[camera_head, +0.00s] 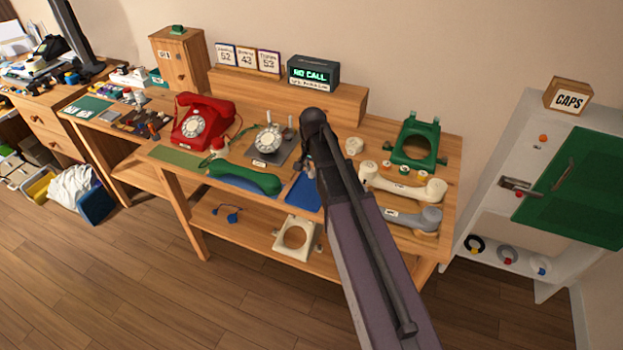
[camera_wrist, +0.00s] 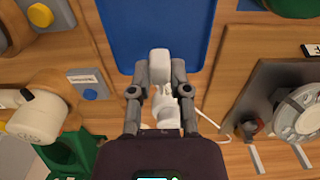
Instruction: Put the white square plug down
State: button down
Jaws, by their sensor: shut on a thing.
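The white square plug (camera_wrist: 159,62) is between the fingertips of my gripper (camera_wrist: 160,73) in the wrist view. My gripper is shut on it, with a finger on each side. A white part and a pale cord (camera_wrist: 205,118) show just behind the plug. The plug is at the near edge of a blue mat (camera_wrist: 150,25); I cannot tell whether it touches the surface. In the head view my gripper (camera_head: 307,166) is small and partly hidden by my arm, over the workbench beside the blue mat (camera_head: 303,194). The plug cannot be made out there.
A dial on a metal base (camera_head: 268,143) stands left of my gripper, and a green handset (camera_head: 244,178) lies nearer the front. A cream handset (camera_head: 403,184) and a grey handset (camera_head: 411,215) lie to the right. A green phone shell (camera_head: 417,145) stands behind them. The blue mat looks bare.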

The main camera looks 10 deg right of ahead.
aim_at(312, 178)
jog(key=shift+f+b, duration=1.45)
jog(key=shift+f, duration=0.3)
jog(key=shift+f, duration=0.15)
jog(key=c, duration=0.6)
grip_release()
jog(key=shift+r, duration=0.25)
notch_tip(312, 178, up, 12)
jog(key=p, duration=1.2)
jog(key=shift+s+f, duration=0.1)
jog(key=shift+s, duration=0.05)
jog(key=s+n, duration=0.2)
jog(key=s, duration=0.3)
jog(key=s+n, duration=0.2)
jog(key=s, duration=0.4)
jog(key=s+n, duration=0.3)
jog(key=s, duration=0.2)
jog(key=shift+s+a, duration=0.25)
jog(key=shift+a, duration=0.15)
